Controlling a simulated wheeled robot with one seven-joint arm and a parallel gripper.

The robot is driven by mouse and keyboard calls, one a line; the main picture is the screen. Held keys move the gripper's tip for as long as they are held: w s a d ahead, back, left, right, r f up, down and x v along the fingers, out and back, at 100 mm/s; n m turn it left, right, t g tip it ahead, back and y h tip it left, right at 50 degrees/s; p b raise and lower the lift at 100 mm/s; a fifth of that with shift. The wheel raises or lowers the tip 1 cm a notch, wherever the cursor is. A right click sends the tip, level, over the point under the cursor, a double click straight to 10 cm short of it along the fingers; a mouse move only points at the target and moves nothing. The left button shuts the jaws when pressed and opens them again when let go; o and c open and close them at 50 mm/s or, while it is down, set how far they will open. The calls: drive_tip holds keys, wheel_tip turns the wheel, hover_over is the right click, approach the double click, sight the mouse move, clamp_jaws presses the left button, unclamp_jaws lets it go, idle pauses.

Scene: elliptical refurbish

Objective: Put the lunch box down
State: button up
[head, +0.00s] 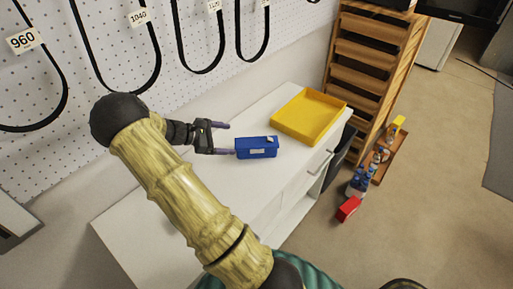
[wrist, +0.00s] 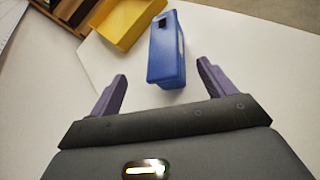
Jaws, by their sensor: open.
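The lunch box is a blue box (head: 257,148) with a pale label on its side. It sits on the white cabinet top (head: 200,178), left of the yellow tray. My gripper (head: 228,138) is open, with its purple fingers pointing at the near end of the box. In the wrist view the blue box (wrist: 167,52) lies ahead of the spread fingertips of my gripper (wrist: 163,82), roughly between their lines. The fingers do not close on it, and a gap shows on both sides.
A yellow tray (head: 307,116) stands on the cabinet top beyond the box. A wooden slatted rack (head: 367,58) and bottles (head: 359,182) on the floor are to the right. A pegboard wall with hanging belts (head: 160,45) rises behind. The cabinet top is otherwise clear.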

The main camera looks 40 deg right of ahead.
sight(252, 143)
drive_tip(key=x, duration=0.4)
drive_tip(key=shift+s+d+f, duration=0.15)
drive_tip(key=shift+d+f, duration=0.05)
drive_tip(key=shift+d, duration=0.1)
drive_tip(key=shift+p, duration=0.3)
drive_tip(key=x, duration=0.2)
drive_tip(key=p+x, duration=0.1)
drive_tip(key=x, duration=0.1)
drive_tip(key=shift+s, duration=0.5)
drive_tip(key=shift+s+d+f, duration=0.15)
drive_tip(key=shift+d+f, duration=0.05)
drive_tip(key=shift+d, duration=0.2)
drive_tip(key=shift+c, duration=0.4)
